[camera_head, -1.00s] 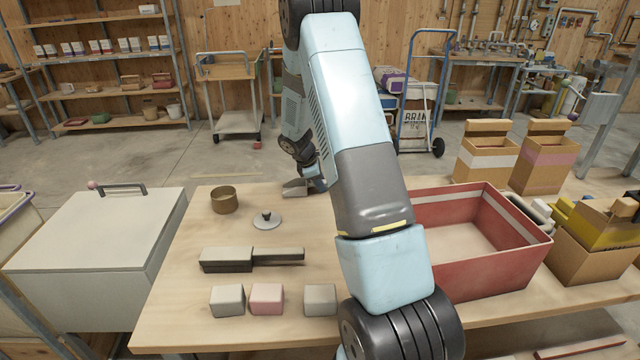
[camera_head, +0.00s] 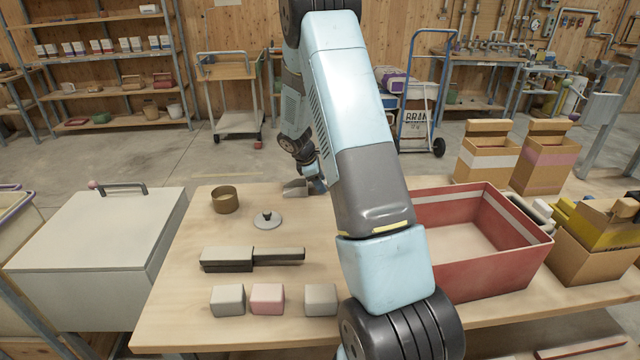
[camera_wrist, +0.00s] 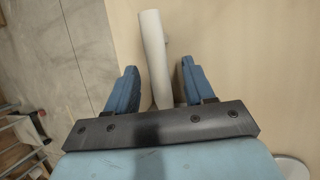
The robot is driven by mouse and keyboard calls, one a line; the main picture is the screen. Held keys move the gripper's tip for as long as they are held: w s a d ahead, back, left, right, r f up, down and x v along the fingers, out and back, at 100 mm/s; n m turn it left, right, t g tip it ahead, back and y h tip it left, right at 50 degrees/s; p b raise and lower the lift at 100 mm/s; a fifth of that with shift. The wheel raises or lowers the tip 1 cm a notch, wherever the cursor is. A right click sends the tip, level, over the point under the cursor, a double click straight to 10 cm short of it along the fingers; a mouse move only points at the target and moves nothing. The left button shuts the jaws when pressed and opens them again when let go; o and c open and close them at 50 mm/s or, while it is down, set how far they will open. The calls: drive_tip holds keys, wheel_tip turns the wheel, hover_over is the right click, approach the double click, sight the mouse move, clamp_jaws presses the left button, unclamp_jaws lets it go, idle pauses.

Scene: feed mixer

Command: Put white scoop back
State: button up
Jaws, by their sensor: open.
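A pale grey-white scoop (camera_head: 295,188) lies at the far edge of the wooden table, beside my gripper, in the head view. In the wrist view a long white piece, seemingly the scoop's handle (camera_wrist: 153,45), runs between the two blue fingers of my gripper (camera_wrist: 158,66). The fingers are open, with a gap visible on both sides of it. In the head view my gripper (camera_head: 316,186) is mostly hidden behind my own arm.
On the table are a brass pot (camera_head: 225,200), a round lid (camera_head: 267,219), a dark-and-pale long tool (camera_head: 250,258) and several small blocks (camera_head: 266,299). A red bin (camera_head: 490,270) stands right, cardboard boxes (camera_head: 545,160) behind it. A white chest (camera_head: 95,240) stands left.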

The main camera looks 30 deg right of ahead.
drive_tip(key=v, duration=1.1)
wheel_tip(320, 180, up, 9)
drive_tip(key=m, duration=0.3)
hover_over(308, 196)
drive_tip(key=s+a, duration=0.3)
drive_tip(key=s, duration=0.2)
drive_tip(key=s+a+r+m+t+y, duration=0.1)
drive_tip(key=s+a+r+m, duration=0.2)
drive_tip(key=s, duration=0.7)
drive_tip(key=s+a+r+m+t+y, duration=0.2)
drive_tip(key=s+r, duration=0.4)
drive_tip(key=s, duration=0.5)
drive_tip(key=s+a+r+m+t+y, duration=0.2)
drive_tip(key=s+a+r+m, duration=0.2)
drive_tip(key=s, duration=0.6)
drive_tip(key=shift+s+a+r+m, duration=0.4)
drive_tip(key=shift+a+m, duration=0.2)
drive_tip(key=shift+a, duration=0.6)
